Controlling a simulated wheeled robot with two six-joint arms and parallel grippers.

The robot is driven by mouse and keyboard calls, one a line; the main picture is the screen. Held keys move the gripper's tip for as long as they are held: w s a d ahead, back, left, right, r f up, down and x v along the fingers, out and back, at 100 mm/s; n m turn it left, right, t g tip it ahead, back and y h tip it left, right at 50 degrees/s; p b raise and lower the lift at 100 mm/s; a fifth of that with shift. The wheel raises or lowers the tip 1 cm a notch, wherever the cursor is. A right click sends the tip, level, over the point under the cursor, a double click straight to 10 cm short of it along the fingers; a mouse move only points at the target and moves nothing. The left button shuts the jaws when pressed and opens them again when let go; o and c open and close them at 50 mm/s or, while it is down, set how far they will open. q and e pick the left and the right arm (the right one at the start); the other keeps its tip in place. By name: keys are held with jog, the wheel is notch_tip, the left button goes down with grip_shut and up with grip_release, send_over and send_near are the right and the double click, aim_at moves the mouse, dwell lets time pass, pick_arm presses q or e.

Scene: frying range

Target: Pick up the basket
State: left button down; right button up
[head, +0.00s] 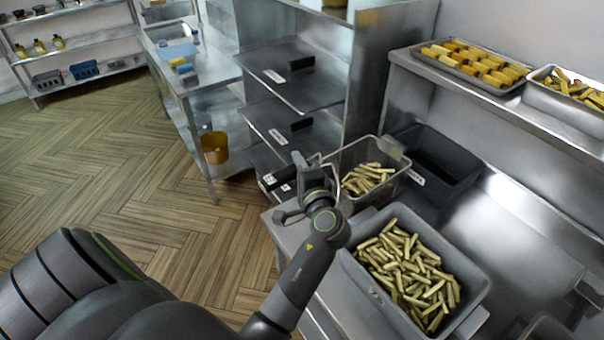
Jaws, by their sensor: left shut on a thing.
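The basket (352,155) is a wire-walled fryer basket with a light metal rim, partly filled with pale cut fries (368,178). It is on the steel counter side, just beyond a grey bin. My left gripper (300,180) is at the basket's near left side and is shut on its handle. The gripper hides most of the handle. I cannot tell if the basket's bottom touches anything. Dark parts at the lower right edge look like my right gripper (585,293), cut off by the frame; its jaws are unclear.
A grey bin (366,283) full of fries stands close in front of the basket. An empty dark container (462,186) is right of it. A steel shelf (440,84) with food trays overhangs the right side. A rack (345,95) stands behind. The wooden floor at left is clear.

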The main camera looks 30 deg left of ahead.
pick_arm(q)
notch_tip(320, 180, up, 16)
jog(key=b, duration=0.2)
jog(key=shift+f, duration=0.25)
dwell(1.3)
dwell(0.3)
